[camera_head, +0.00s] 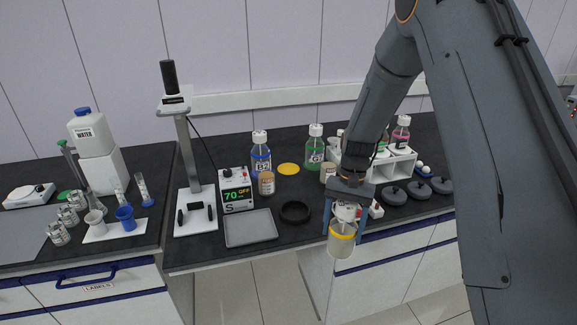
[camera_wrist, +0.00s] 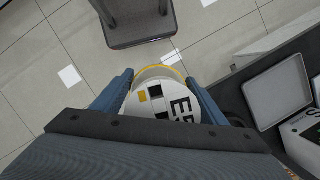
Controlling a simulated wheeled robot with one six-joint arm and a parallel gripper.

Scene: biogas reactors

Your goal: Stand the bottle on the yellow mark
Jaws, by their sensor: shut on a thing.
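My gripper (camera_head: 343,226) is shut on a clear bottle (camera_head: 342,245) with a yellow band and a pale top. It holds the bottle in front of the bench's front edge, over the floor. In the wrist view the bottle (camera_wrist: 160,100) sits between the two blue fingers, its white top printed with black squares and letters. The yellow mark (camera_head: 288,169) is a flat round disc on the black bench, behind and left of my gripper. Nothing stands on it.
A blue bottle (camera_head: 261,155) and a small brown jar (camera_head: 266,184) stand left of the mark; a green bottle (camera_head: 314,150) stands right. A black ring (camera_head: 295,212) and grey tray (camera_head: 250,228) lie in front. A white rack (camera_head: 385,165) is at right.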

